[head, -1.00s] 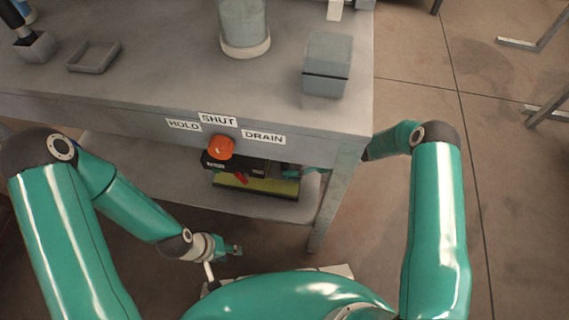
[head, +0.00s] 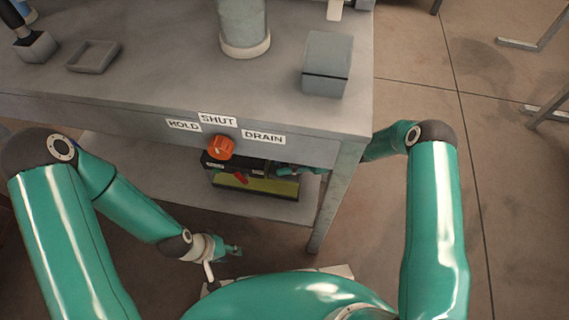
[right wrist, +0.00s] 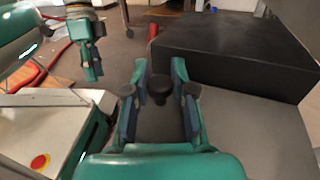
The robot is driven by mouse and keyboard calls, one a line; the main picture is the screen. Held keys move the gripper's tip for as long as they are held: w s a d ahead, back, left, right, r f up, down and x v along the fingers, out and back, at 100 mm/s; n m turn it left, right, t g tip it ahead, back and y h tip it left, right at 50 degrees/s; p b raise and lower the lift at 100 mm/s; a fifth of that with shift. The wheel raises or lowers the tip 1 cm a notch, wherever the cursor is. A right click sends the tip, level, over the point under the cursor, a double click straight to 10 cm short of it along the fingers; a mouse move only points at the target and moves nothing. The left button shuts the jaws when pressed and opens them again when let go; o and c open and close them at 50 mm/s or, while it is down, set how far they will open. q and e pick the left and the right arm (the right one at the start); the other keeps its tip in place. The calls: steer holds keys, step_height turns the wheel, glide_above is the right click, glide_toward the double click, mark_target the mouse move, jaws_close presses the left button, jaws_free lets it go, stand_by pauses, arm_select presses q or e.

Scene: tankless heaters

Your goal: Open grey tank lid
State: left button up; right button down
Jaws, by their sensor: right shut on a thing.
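A grey box with a dark seam below its top (head: 328,63) stands at the table's right front corner; its top sits level. I cannot tell whether this is the tank. My right gripper (head: 284,171) is under the tabletop, beside a dark box (head: 235,164), partly hidden. In the right wrist view my right gripper (right wrist: 160,70) has its fingers on both sides of a dark round knob (right wrist: 160,88) and is shut on it. My left gripper (head: 234,250) hangs low in front of the table; its fingers are too small to read.
An orange knob (head: 221,147) sits on the table's front below the HOLD, SHUT and DRAIN labels. A grey cylinder (head: 243,25) and a small tray (head: 93,56) stand on the tabletop. A lower shelf (head: 160,180) lies beneath.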

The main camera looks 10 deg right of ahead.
steer(key=shift+w+d+r+m+y, duration=0.1)
steer(key=shift+w+r+m+y, duration=0.1)
steer(key=shift+r+m, duration=0.25)
steer(key=shift+w+r+m+y, duration=0.15)
steer(key=shift+r+m, duration=0.2)
steer(key=shift+r, duration=0.2)
steer(key=r+m, duration=0.1)
steer(key=w+r+m, duration=0.1)
steer(key=w+r+y, duration=0.1)
steer(key=r, duration=0.1)
steer(key=shift+d+m+t, duration=0.3)
steer(key=shift+d+m, duration=0.05)
steer(key=shift+m, duration=0.05)
steer(key=shift+w+d+r+b, duration=0.3)
steer(key=shift+w+r+b, duration=0.05)
steer(key=shift+w+r, duration=0.55)
steer(key=c, duration=1)
jaws_free()
steer(key=shift+f, duration=0.1)
steer(key=d+f, duration=0.1)
steer(key=d, duration=1.1)
steer(key=shift+w+f, duration=0.3)
steer(key=shift+f, duration=0.1)
